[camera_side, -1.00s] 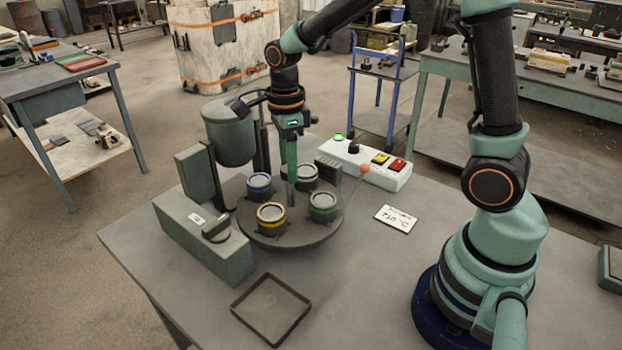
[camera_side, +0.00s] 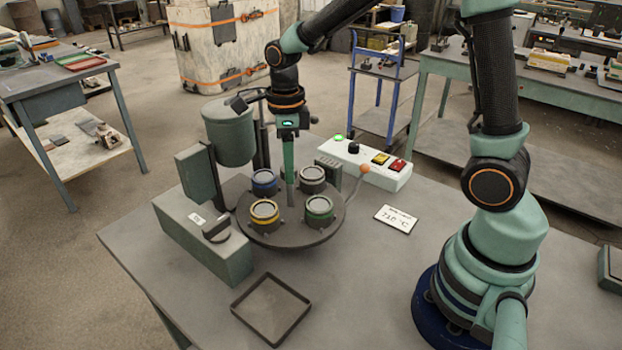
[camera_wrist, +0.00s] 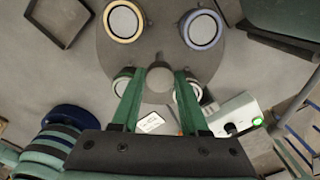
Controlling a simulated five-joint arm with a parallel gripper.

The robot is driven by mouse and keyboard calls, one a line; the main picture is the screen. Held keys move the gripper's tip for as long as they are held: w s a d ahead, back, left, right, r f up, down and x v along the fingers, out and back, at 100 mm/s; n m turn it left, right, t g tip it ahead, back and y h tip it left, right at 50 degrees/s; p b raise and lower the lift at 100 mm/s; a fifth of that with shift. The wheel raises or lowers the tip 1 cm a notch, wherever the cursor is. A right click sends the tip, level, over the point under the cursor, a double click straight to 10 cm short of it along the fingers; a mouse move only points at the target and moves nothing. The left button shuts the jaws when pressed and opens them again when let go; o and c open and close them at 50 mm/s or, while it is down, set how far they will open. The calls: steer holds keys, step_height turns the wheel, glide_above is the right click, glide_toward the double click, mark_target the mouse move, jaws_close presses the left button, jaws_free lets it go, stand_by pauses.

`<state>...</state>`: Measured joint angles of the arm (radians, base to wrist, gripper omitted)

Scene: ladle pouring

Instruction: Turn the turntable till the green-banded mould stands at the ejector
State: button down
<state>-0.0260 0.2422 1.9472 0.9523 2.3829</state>
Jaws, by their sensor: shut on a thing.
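The round dark turntable (camera_side: 290,238) stands on the bench and carries moulds near its rim. The green-banded mould (camera_side: 319,209) is at its front right in the side view. The yellow-banded mould (camera_side: 264,213) is front left, the blue-banded mould (camera_side: 264,182) back left and a grey mould (camera_side: 312,178) back right. My gripper (camera_side: 291,198) points down at the turntable's centre, shut on the central knob (camera_wrist: 160,78). In the wrist view my left finger partly hides the green-banded mould (camera_wrist: 123,82). I cannot tell for certain which fixture is the ejector.
An empty square tray (camera_side: 271,308) lies in front.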

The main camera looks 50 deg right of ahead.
steer(key=shift+r, duration=0.1)
steer(key=shift+c, duration=2.1)
jaws_free()
step_height(320, 180, up, 12)
